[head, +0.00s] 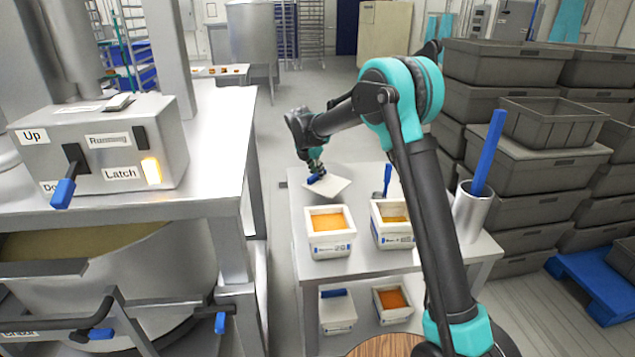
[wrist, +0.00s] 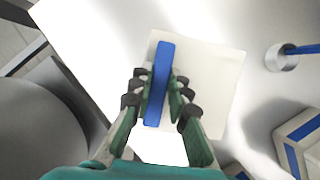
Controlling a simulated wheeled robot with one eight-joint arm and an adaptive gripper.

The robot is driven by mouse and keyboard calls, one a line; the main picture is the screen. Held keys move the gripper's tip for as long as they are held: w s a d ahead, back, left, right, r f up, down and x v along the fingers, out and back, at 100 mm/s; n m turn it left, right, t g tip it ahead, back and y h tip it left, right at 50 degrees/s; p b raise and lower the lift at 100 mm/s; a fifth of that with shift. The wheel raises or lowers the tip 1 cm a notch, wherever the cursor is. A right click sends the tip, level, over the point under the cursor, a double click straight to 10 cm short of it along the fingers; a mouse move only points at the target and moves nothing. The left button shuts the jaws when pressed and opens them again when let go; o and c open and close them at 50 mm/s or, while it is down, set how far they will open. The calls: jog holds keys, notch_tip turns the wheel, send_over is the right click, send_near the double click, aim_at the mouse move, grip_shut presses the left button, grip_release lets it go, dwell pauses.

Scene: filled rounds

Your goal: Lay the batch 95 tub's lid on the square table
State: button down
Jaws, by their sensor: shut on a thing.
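My gripper (head: 317,171) is shut on the blue handle of a square white lid (head: 330,187). In the wrist view, my gripper (wrist: 158,95) has its fingers on both sides of the blue handle (wrist: 158,80), and the lid (wrist: 208,85) spreads beneath. The lid is over the far left part of the pale table (head: 365,178); I cannot tell whether it touches the top. Two open tubs stand nearer on this table: a left one (head: 331,246) with orange filling and a right one (head: 388,238), partly behind my arm. I cannot read their labels surely.
A small cup with a blue-handled tool (head: 387,180) stands right of the lid. A steel cylinder (head: 468,212) with a blue stick stands at the table's right. A lidded tub (head: 337,312) and an open tub (head: 396,312) sit on the lower shelf. Grey crates (head: 530,155) stand right.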

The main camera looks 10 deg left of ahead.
aim_at(318, 181)
jog(key=shift+f, duration=1.9)
jog(key=c, duration=1.5)
grip_release()
jog(key=shift+f, duration=0.15)
jog(key=shift+o, duration=0.2)
jog(key=v, duration=1.2)
